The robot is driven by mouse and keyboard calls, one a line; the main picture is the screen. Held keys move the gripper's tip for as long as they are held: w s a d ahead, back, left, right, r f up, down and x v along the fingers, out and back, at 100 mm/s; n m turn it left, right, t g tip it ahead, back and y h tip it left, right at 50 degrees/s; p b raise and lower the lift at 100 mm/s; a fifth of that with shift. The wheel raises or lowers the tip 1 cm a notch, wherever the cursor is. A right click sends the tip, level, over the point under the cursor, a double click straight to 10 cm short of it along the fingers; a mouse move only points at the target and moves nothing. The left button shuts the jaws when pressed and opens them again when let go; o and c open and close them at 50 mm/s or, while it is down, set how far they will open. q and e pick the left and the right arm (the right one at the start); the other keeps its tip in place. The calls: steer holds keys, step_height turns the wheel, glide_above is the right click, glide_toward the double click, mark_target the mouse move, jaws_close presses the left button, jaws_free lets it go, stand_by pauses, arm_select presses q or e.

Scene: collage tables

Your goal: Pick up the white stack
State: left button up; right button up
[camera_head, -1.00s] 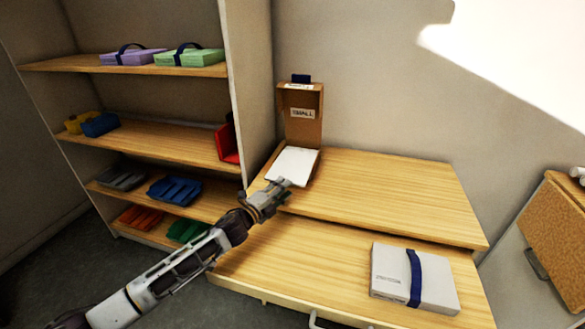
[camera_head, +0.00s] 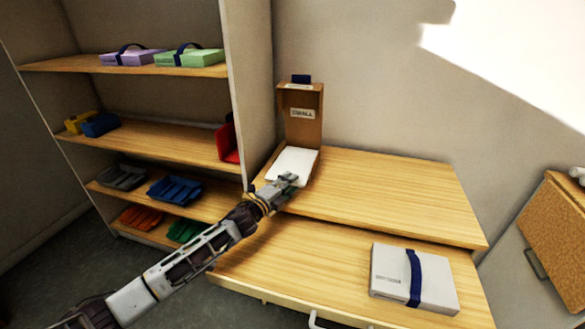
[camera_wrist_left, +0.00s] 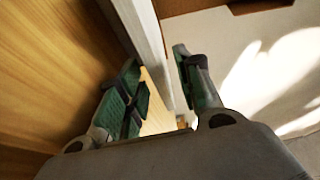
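My left gripper (camera_head: 288,179) is at the stack's near edge in the head view. In the left wrist view, the two green-padded fingers of my left gripper (camera_wrist_left: 158,78) stand apart, with a long pale edge (camera_wrist_left: 150,35) running between them. It looks like the stack's edge; I cannot tell if either finger touches it. My right gripper is not in view.
The brown box (camera_head: 304,128) stands behind the stack. A pale box with a blue strap (camera_head: 388,270) lies on the lower front desk (camera_head: 300,270). A shelf unit (camera_head: 235,75) with coloured trays and packs stands close on the left. The raised shelf (camera_head: 400,195) is clear to the right.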

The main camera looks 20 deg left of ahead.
arm_select(q)
steer(key=shift+x, duration=0.75)
jaws_close()
